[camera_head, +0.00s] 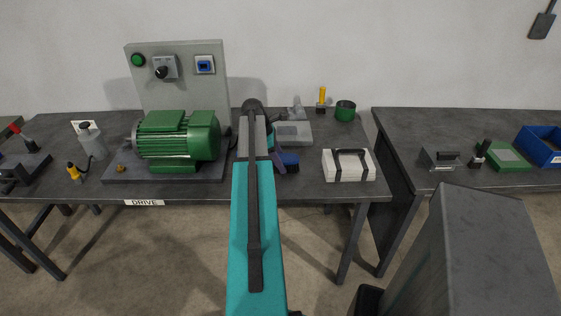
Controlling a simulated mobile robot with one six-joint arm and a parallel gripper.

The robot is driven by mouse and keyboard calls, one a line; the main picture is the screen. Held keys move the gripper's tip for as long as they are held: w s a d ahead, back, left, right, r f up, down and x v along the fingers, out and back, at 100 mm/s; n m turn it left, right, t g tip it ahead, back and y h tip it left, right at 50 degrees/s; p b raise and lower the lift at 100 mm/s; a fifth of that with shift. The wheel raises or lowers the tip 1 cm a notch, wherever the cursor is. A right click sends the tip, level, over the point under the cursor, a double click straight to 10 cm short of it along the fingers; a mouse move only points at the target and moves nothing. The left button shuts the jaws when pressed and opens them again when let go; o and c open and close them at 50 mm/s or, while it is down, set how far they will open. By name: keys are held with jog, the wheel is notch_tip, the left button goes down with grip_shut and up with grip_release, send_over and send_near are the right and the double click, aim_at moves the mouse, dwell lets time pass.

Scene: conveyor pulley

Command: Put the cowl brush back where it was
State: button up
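My teal and grey arm reaches over the table (310,190) just right of the green motor (178,138). Its far end hides my gripper's fingers, so I cannot see whether they are open or shut. A small dark blue piece (289,159) shows at the right side of the arm's end; I cannot tell whether it is a brush or part of my wrist. I cannot pick out the cowl brush for certain. An upright yellow-handled tool (322,98) with a dark lower part stands at the back of the table.
A white case with black straps (349,165) is near the front right. A grey bottle (91,141) stands left of the motor. A gap separates the second table (400,126).

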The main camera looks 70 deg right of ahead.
jog(key=o, duration=0.4)
jog(key=shift+o, duration=0.2)
jog(key=shift+r, duration=0.1)
jog(key=shift+b+v, duration=1.05)
jog(key=shift+v, duration=5)
